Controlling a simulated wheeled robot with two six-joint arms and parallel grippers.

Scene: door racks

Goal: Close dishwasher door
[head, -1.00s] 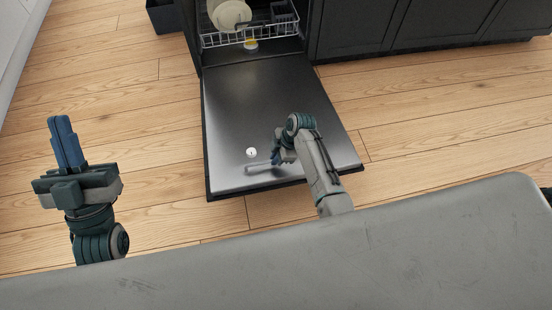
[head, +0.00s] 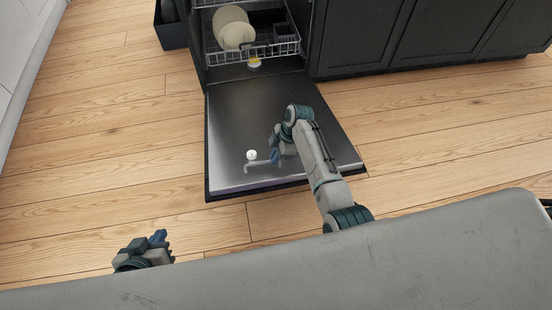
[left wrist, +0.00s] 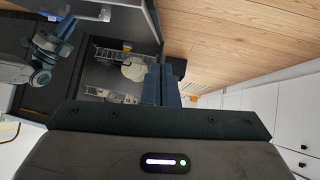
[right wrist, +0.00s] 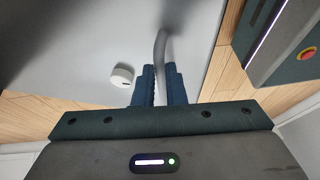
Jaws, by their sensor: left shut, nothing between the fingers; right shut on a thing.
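The dishwasher door (head: 240,115) hangs open and low in front of the dishwasher, its metal inner face up. A grey bar handle (head: 258,167) is near its outer edge. My right gripper (head: 277,156) is at this handle. In the right wrist view, the right fingers (right wrist: 160,85) are shut around the curved grey handle (right wrist: 161,45). A white round knob (right wrist: 122,76) on the door is beside them. My left gripper (head: 162,238) is shut and empty, low at the left and apart from the door. Its fingers also show together in the left wrist view (left wrist: 160,85).
The dishwasher rack (head: 270,50) holds pale plates (head: 234,28) inside the cavity. Dark cabinets (head: 420,35) stand to the right, and a dark bin (head: 170,30) to the left. Wooden floor (head: 100,130) left of the door is clear.

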